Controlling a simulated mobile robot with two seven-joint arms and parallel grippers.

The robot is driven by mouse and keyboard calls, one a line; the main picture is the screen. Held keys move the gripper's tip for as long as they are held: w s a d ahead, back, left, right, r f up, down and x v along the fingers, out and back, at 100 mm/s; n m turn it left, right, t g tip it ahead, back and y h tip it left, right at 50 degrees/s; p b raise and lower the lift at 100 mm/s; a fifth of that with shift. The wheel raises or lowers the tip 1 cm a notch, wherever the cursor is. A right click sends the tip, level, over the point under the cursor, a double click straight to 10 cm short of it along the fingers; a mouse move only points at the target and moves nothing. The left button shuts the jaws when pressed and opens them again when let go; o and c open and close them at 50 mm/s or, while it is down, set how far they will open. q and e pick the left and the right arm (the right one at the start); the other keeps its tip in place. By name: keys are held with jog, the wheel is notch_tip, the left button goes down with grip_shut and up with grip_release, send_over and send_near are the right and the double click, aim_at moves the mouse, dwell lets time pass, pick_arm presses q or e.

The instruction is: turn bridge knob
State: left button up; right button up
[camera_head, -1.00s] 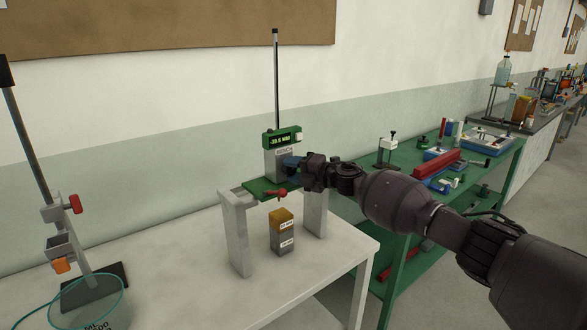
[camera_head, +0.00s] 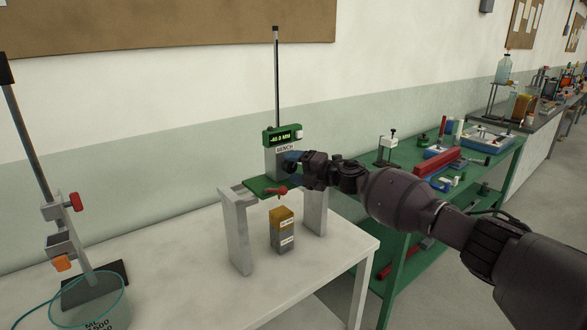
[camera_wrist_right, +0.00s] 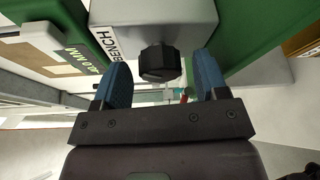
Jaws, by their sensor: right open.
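The bridge gauge (camera_head: 281,160) is a grey block labelled BENCH with a green display head and a tall rod, on a green plate (camera_head: 252,186) across two grey uprights. Its display (camera_head: 285,137) appears to read -40.0 MM. A black knob (camera_wrist_right: 159,63) on the grey block shows in the right wrist view. My right gripper (camera_wrist_right: 162,80) is open, its blue fingers on either side of the knob with gaps visible. In the head view my right gripper (camera_head: 297,163) is at the block's right side and hides the knob. My left gripper is out of view.
A red handle (camera_head: 276,191) sits at the plate's front edge. A yellow and grey block (camera_head: 282,230) stands under the bridge on the white table (camera_head: 200,292). A clamp stand (camera_head: 92,285) and a glass beaker (camera_head: 100,305) are at left. A green bench (camera_head: 410,178) holds several items at right.

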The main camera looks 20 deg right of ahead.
jog(key=b+v, duration=0.1)
jog(key=v, duration=0.9)
jog(key=shift+d, duration=0.15)
jog(key=s+a+r+m+t+h, duration=0.1)
jog(key=a+r+m+t+h, duration=0.1)
jog(key=a+m+t, duration=0.3)
jog(key=s+a+f+m+h, duration=0.1)
jog(key=s+f+m+h, duration=0.1)
jog(key=s+f+m, duration=0.4)
jog(key=s+a+f+m+h, duration=0.1)
jog(key=s+f+m+h, duration=0.1)
jog(key=s+f+m, duration=0.45)
jog(key=s+d+f+m+g+h, duration=0.1)
jog(key=s+f+m+g+h, duration=0.2)
jog(key=s+f, duration=0.9)
jog(key=s+d+f+m+g+h, duration=0.2)
jog(key=s+f+m, duration=0.5)
jog(key=s+f, duration=0.5)
jog(key=s+g, duration=0.1)
jog(key=s, duration=0.2)
jog(key=shift+d+f+h, duration=0.2)
jog(key=shift+d+h, duration=0.15)
jog(key=shift+h, duration=0.05)
